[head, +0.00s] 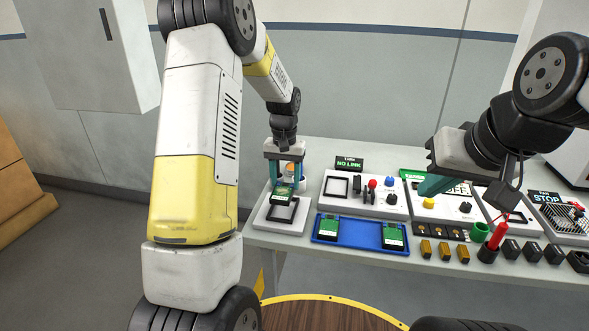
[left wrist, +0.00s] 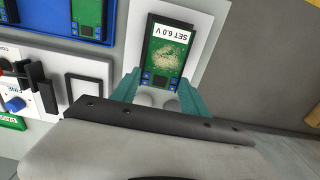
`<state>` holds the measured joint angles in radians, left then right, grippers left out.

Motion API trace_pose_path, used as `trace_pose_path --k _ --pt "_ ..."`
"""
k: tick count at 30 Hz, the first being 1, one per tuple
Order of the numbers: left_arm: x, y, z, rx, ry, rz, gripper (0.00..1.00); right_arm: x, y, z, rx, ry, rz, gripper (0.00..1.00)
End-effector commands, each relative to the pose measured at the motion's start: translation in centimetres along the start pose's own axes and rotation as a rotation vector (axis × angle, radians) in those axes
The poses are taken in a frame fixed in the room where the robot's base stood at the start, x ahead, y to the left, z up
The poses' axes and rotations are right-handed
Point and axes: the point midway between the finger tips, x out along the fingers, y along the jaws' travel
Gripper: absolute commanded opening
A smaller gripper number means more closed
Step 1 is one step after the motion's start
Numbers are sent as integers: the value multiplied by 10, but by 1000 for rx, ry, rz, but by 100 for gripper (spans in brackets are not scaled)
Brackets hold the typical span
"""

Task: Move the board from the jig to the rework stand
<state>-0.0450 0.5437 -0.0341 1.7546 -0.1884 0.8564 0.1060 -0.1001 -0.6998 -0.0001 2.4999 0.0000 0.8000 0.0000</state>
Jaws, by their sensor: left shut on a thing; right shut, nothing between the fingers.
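My left gripper (head: 285,183) is shut on a green board (head: 282,194), holding it over a white stand (head: 274,223) with a black square frame. In the left wrist view the board (left wrist: 166,55) reads "SET 6.0 V" and has a pale brown patch. Its near end is between the teal fingers (left wrist: 160,88), and it lies over the stand's black frame; I cannot tell whether it touches. Another white fixture (head: 345,205) with an empty black frame stands to the right, by a "NO LINK" sign (head: 349,163). My right gripper (head: 424,190) is shut and empty above the bench.
A blue tray (head: 360,234) with two green boards lies in front of the fixtures. A panel with a "STOP" sign (head: 545,197) is at far right.

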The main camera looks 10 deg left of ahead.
Motion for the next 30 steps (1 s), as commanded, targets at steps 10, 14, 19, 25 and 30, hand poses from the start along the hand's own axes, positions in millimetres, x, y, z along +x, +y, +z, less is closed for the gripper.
trace_pose_path --k 10,14,19,25,30 --pt "27 0 0 -1 -1 0 17 0 0 0 0 0 0 0" --pt "34 0 0 -1 0 0 17 0 0 0 0 0 0 0" --pt "39 0 0 -1 0 0 17 0 0 0 0 0 0 0" --pt "40 0 0 -1 1 0 17 0 0 0 0 0 0 0" --pt "40 0 0 -1 1 0 62 0 0 0 0 0 0 0"
